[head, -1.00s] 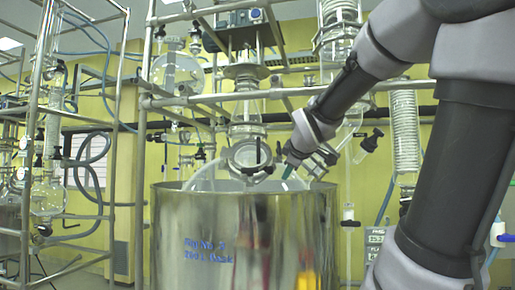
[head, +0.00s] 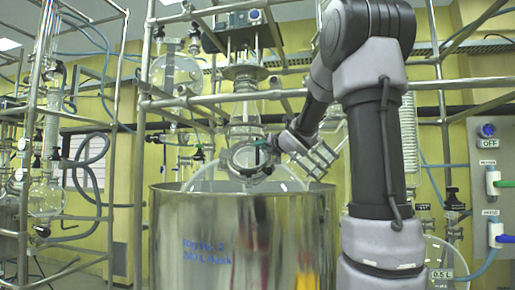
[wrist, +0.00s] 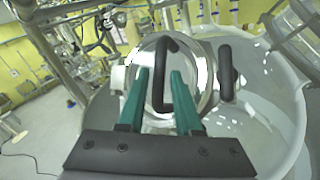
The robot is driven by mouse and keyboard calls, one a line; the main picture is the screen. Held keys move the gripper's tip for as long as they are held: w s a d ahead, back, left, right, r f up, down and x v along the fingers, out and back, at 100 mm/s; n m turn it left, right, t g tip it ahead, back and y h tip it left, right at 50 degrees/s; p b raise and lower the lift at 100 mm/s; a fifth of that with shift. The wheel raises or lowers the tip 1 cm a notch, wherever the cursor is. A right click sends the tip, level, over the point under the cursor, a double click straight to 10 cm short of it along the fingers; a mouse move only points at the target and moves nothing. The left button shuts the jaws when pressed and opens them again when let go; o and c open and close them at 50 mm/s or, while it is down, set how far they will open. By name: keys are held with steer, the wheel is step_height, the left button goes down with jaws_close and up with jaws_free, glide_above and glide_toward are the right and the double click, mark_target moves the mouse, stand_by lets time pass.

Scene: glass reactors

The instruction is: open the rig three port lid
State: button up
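The port lid (wrist: 205,100) is a round, shiny-rimmed cover on the reactor's front port, with a black bar handle (wrist: 164,72) across it. It looks shut. In the head view the round port (head: 250,160) faces me above the steel vessel. My gripper (wrist: 160,73) has two teal fingers, apart, with the black handle showing between them; I cannot tell whether they touch it. In the head view my gripper (head: 274,143) is at the port's right edge, its fingers hard to make out. A second black handle (wrist: 225,73) stands at the port's right side.
The steel vessel (head: 240,235) with blue handwriting stands under the port. A clear bowl wall (wrist: 290,110) curves around the right in the wrist view. Metal frame tubes (head: 128,120) and glassware stand left. A switch panel (head: 490,180) is at right.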

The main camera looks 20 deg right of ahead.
mark_target(249, 155)
steer(key=shift+w+a, duration=0.15)
steer(key=shift+w, duration=0.85)
steer(key=shift+w+a, duration=0.1)
steer(key=shift+w, duration=0.85)
jaws_close()
